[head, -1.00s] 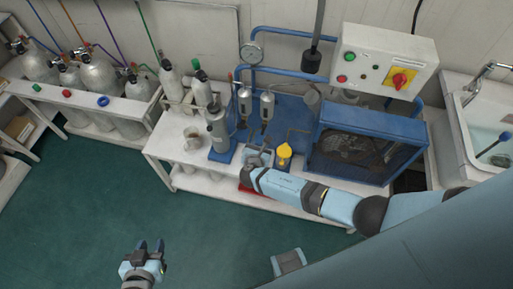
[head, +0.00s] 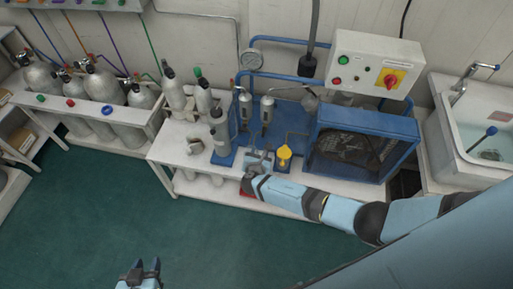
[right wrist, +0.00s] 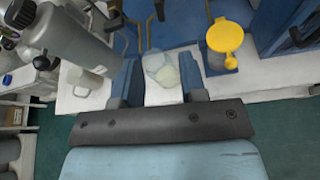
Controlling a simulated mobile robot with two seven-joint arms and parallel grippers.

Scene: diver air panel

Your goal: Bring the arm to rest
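My left gripper (head: 147,266) is at the bottom edge of the head view, over the green floor and well in front of the bench. Its fingers are apart with nothing between them; its wrist is cut off. My right gripper (right wrist: 164,80) is low at the bench (head: 168,150). Its two fingers stand apart on either side of a small clear jar (right wrist: 160,66) with pale contents. I cannot tell whether they touch the jar. In the head view my right gripper (head: 260,162) is small and partly hidden by its own wrist.
Right of the jar is a yellow-capped part (head: 284,153); left are a grey cylinder (head: 220,130) and a pale mug (head: 194,146). A blue caged unit (head: 362,145), control box (head: 372,65) and sink (head: 480,130) stand right. Gas cylinders (head: 100,83) line the left. Floor in front is clear.

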